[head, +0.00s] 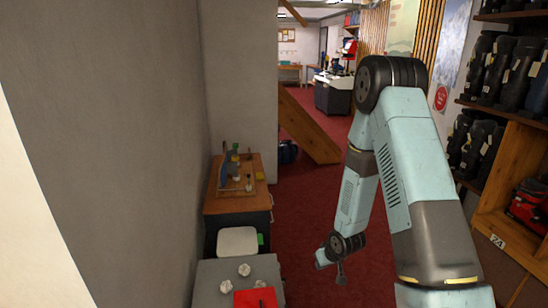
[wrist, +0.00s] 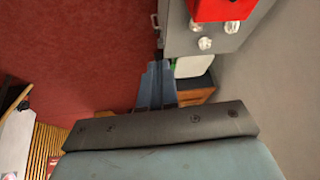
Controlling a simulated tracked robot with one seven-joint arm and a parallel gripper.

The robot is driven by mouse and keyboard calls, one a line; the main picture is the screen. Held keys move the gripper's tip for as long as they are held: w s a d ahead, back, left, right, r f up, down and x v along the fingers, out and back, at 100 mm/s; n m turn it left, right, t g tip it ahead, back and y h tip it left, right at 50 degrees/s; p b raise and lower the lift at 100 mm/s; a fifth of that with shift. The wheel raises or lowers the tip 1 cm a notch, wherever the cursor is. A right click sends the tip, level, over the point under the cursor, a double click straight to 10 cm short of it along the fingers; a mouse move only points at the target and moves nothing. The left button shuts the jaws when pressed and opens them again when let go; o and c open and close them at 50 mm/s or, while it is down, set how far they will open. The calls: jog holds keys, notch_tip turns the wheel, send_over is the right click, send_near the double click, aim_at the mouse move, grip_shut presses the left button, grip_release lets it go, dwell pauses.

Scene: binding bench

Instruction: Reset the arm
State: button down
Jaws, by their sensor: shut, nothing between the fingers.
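My arm rises at the right of the head view and bends down at its elbow. My gripper (head: 341,276) hangs at the low end of the arm, in the air over the red carpet, to the right of the grey table (head: 210,272). In the wrist view my gripper (wrist: 159,66) shows its two fingers together, with nothing held between them. The grey table (wrist: 178,42) shows beyond the fingertips there. No object touches the gripper in either view.
A red item (head: 255,298) and white crumpled pieces (head: 244,270) lie on the grey table. Behind it are a white seat (head: 238,240) and a wooden bench (head: 214,205). Boot shelves (head: 490,222) stand right. A slanted wooden beam (head: 308,128) is ahead; carpet between is clear.

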jog(key=s+d+r+m+h, duration=0.1)
jog(key=s+d+r+h, duration=0.15)
jog(key=r, duration=1.25)
jog(key=s+d+r+m+h, duration=0.15)
jog(key=d+r, duration=0.25)
jog(key=r, duration=1)
jog(key=s+r, duration=0.8)
jog(key=s, duration=0.3)
jog(key=s+r+m+y, duration=0.1)
jog(key=s+r, duration=0.8)
jog(key=s, duration=0.3)
jog(key=shift+t, duration=0.4)
jog(key=shift+s+r, duration=0.1)
